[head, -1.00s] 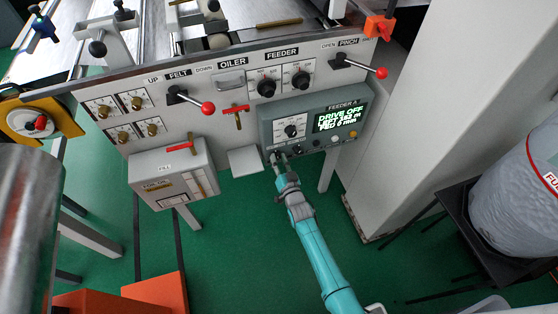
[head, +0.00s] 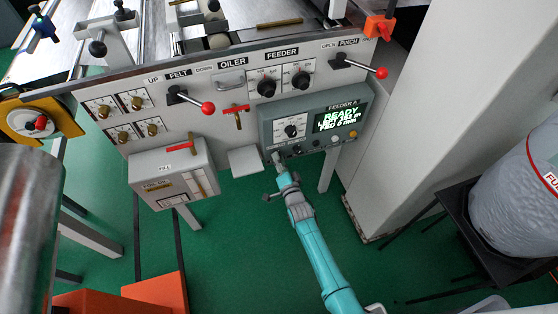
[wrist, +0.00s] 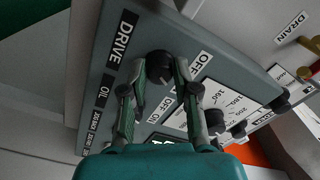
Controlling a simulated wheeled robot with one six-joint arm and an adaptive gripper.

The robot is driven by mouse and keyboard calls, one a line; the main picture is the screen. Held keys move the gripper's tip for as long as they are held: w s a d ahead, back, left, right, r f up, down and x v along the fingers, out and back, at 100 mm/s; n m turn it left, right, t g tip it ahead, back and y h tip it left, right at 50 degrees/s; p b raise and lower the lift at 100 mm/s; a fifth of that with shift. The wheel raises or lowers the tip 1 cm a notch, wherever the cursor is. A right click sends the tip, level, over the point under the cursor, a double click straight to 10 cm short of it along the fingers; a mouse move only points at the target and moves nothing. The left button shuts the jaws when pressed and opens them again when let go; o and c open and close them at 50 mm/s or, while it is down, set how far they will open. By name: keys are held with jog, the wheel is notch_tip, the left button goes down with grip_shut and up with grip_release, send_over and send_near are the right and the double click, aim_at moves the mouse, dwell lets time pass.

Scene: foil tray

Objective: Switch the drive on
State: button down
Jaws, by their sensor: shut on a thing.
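The black DRIVE knob (wrist: 159,66) shows in the wrist view beside its DRIVE label (wrist: 122,40), on the grey feeder panel. My gripper (wrist: 160,72) is shut on this knob, one finger on each side. In the head view my gripper (head: 279,160) is at the lower left corner of the feeder box (head: 267,128), and the knob is mostly hidden behind it. The green display (head: 340,118) reads READY on its top line, with smaller lines below that are partly blurred.
A red-ball pinch lever (head: 381,73) is to the upper right, a felt lever (head: 208,108) to the left. A grey column (head: 400,150) stands right of the feeder box. Green floor is open below.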

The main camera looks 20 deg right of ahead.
dwell(0.4)
jog(key=c, duration=0.9)
grip_release()
jog(key=shift+o, duration=0.2)
jog(key=s, duration=1.2)
